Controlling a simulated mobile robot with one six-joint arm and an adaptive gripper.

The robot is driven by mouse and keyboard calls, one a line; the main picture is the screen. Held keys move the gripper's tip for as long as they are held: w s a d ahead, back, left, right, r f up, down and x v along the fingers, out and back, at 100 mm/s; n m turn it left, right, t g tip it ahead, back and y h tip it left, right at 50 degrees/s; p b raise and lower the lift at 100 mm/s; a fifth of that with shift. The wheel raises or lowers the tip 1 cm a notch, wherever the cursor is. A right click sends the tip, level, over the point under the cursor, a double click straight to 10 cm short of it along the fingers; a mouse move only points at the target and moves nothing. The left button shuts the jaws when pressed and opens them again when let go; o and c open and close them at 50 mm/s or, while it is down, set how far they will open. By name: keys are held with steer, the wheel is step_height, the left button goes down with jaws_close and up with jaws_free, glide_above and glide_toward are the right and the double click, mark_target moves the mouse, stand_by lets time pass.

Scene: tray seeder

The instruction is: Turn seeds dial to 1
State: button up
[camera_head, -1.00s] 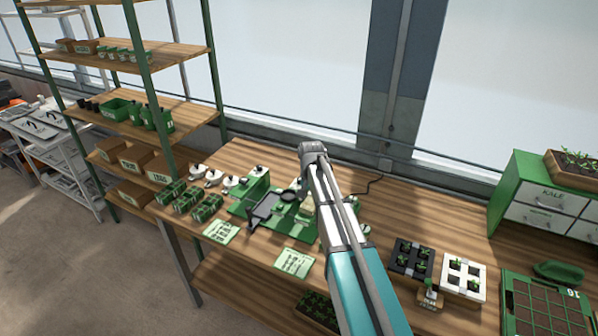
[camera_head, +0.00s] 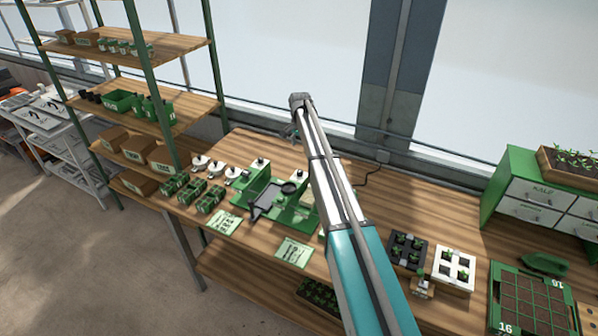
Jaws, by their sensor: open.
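The green tray seeder (camera_head: 300,214) stands on the wooden bench, with a dark tray (camera_head: 268,203) at its front left and a round dark part (camera_head: 288,189) near its middle. My arm crosses in front of its right side and hides part of it. I cannot make out the seeds dial or its setting at this size. My gripper (camera_head: 289,132) shows only in small part below the arm's far end, near the bench's back edge. It is open, above and behind the seeder, apart from it.
Several white-topped containers (camera_head: 217,167) and green seed packs (camera_head: 211,199) stand left of the seeder. Two printed cards (camera_head: 293,252) lie in front. Black and white seedling trays (camera_head: 453,268) and a green cabinet (camera_head: 525,190) are at the right. A shelf rack (camera_head: 150,107) stands left.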

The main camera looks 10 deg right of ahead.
mark_target(300, 171)
steer(key=shift+f, duration=0.1)
step_height(300, 171, down, 14)
steer(key=b, duration=1.3)
steer(key=shift+r+b, duration=0.2)
steer(key=shift+b, duration=0.2)
jaws_close()
steer(key=shift+a, duration=0.3)
steer(key=shift+d, duration=0.25)
